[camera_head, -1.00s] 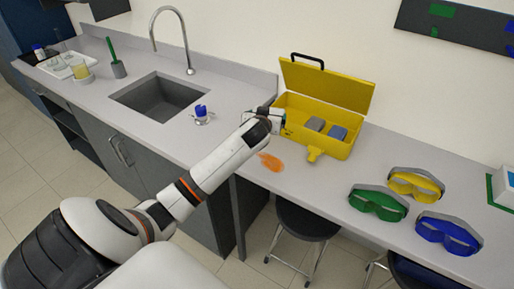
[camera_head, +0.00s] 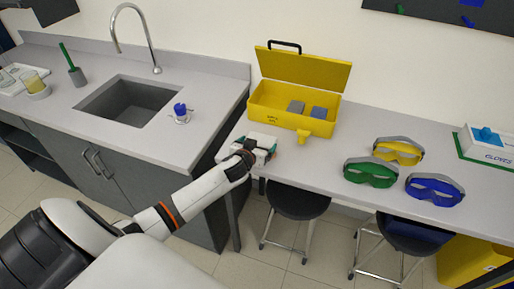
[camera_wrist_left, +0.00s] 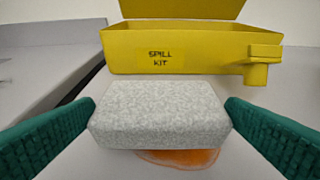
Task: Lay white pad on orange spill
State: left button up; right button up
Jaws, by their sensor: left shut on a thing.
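My left gripper (camera_wrist_left: 160,122) is shut on the white pad (camera_wrist_left: 160,112), with a green finger on each side of it. In the left wrist view the orange spill (camera_wrist_left: 180,157) shows below the near edge of the pad, partly hidden by it. I cannot tell whether the pad touches the counter. In the head view the left gripper (camera_head: 262,150) is over the counter in front of the yellow spill kit, and it hides the spill there. My right gripper is in neither view.
The open yellow spill kit (camera_head: 264,104) stands behind the gripper with grey blocks inside. Green goggles (camera_head: 371,172), yellow goggles (camera_head: 399,151) and blue goggles (camera_head: 434,189) lie to the right. A sink (camera_head: 128,101) is at the left. The counter's front edge is close.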

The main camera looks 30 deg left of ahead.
pick_arm(q)
jog(key=shift+f, duration=1.1)
jog(key=o, duration=0.6)
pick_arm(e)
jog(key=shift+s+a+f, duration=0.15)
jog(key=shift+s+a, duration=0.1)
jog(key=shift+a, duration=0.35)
pick_arm(q)
jog(key=shift+r, duration=0.1)
jog(key=shift+r, duration=0.25)
jog(key=shift+s+d, duration=0.15)
jog(key=shift+s, duration=0.15)
jog(key=b+v, duration=0.1)
jog(key=v, duration=1)
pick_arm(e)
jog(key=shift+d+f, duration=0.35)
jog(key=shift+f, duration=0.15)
